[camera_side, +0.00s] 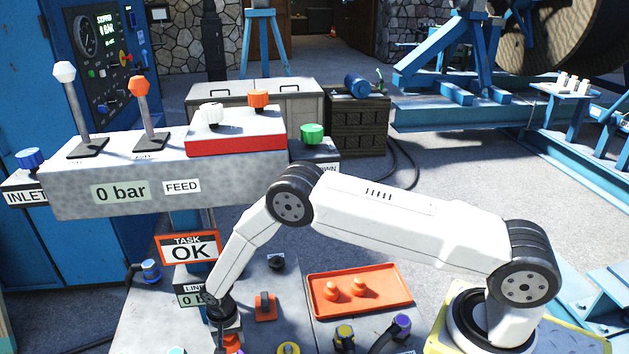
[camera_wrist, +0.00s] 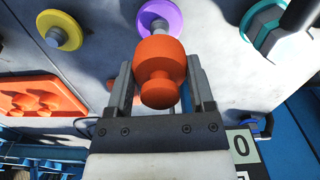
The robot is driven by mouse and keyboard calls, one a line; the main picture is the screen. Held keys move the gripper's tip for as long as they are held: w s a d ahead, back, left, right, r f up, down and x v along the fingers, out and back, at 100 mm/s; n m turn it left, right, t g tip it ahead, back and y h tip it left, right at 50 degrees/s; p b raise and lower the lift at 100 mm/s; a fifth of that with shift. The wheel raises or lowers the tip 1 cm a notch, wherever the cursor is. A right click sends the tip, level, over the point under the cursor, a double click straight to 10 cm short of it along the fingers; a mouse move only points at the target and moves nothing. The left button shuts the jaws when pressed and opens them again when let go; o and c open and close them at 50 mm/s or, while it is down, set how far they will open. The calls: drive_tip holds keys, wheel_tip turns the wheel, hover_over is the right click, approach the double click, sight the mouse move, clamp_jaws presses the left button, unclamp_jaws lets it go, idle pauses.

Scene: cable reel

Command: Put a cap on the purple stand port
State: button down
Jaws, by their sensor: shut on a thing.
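My gripper (camera_wrist: 160,90) is shut on an orange cap (camera_wrist: 159,62), which sits between the two fingers with its narrower knob toward the camera. The purple stand port (camera_wrist: 162,14) is a purple ring with a grey centre at the top of the wrist view. The cap overlaps its lower edge there; I cannot tell the gap between them. In the side view my gripper (camera_side: 226,332) points down at the bottom edge, with a bit of the orange cap (camera_side: 233,343) showing.
A yellow port (camera_wrist: 60,32) and a teal port (camera_wrist: 262,33) flank the purple one. An orange tray (camera_side: 385,301) holds two orange caps (camera_side: 345,288).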

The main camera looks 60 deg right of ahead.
drive_tip(key=shift+f, duration=2.4)
drive_tip(key=shift+f, duration=0.35)
unclamp_jaws()
drive_tip(key=shift+r, duration=0.1)
drive_tip(key=shift+r, duration=3.8)
